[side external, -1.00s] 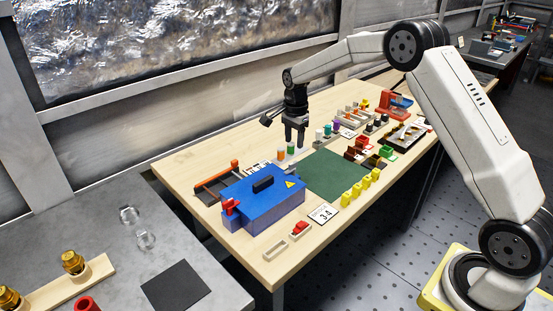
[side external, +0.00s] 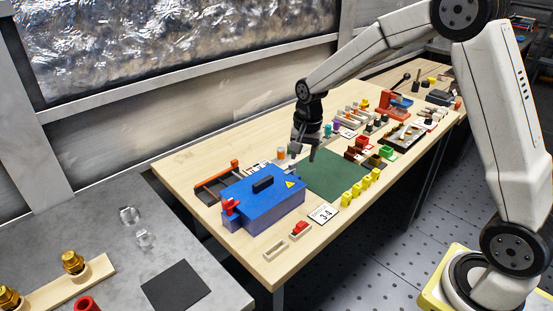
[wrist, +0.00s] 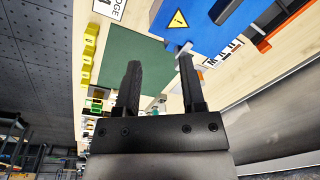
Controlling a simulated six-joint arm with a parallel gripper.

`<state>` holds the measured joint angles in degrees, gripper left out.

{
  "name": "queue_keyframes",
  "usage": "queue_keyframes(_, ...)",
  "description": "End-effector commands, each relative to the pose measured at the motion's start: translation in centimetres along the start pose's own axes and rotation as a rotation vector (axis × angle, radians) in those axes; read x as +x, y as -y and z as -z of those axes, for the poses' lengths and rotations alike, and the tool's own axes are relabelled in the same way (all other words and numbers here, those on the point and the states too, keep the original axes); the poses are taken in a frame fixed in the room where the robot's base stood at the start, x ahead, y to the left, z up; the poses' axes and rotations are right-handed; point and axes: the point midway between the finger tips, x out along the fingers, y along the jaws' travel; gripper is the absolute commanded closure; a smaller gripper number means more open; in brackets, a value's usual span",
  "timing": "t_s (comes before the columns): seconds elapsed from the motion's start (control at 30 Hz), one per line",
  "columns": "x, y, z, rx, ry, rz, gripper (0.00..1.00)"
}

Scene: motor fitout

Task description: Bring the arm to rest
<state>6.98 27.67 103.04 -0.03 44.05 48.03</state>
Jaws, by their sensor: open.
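My gripper (side external: 304,150) is above the table, just behind the far edge of the green mat (side external: 338,176). In the wrist view my gripper (wrist: 158,70) shows its two dark fingers apart with nothing between them. The arm reaches in from the right, its wrist pointing down. The wrist view also shows part of the green mat (wrist: 135,55) beyond the fingers. The blue box (side external: 262,200) with a black handle and yellow warning sign stands at the near left of the mat.
Several yellow blocks (side external: 360,187) line the mat's right side. A white card (side external: 323,214) and small trays (side external: 275,249) lie near the front. A red device (side external: 393,103) and a dark tray (side external: 405,134) stand farther back. A grey table (side external: 190,255) is at left.

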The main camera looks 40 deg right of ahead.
Motion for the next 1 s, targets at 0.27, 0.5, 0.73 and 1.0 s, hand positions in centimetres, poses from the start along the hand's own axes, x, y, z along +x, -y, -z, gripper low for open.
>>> queue_keyframes(0.27, -0.7, -3.4, -5.6, -0.344, -0.036, 0.037, 0.49)
queue_keyframes(0.5, -0.7, -7.2, -10.3, -0.639, -0.076, 0.062, 0.49)
queue_keyframes(0.73, -0.4, -10.4, -13.9, -0.867, -0.11, 0.075, 0.49)
queue_keyframes(1.0, -0.2, -11.8, -15.2, -0.959, -0.125, 0.078, 0.49)
